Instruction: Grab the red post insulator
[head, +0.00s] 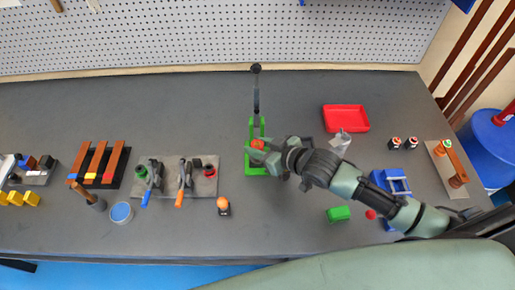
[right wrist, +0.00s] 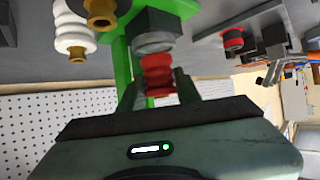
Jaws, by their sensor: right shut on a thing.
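The red post insulator (right wrist: 158,78) is a ribbed red piece with a grey metal end. In the right wrist view it sits between the two dark fingers of my right gripper (right wrist: 158,90), which is shut on it. In the head view the red insulator (head: 257,144) shows as a small red-orange patch at the tip of my right gripper (head: 259,148), over the green bender frame (head: 252,167). I cannot tell whether the insulator touches the frame. My left gripper is not in view.
The bender's dark lever (head: 256,90) stands up behind. A white ribbed insulator (right wrist: 75,30) is near the gripper. A red tray (head: 346,118) lies to the right, a grey plate with clamps (head: 205,186) to the left.

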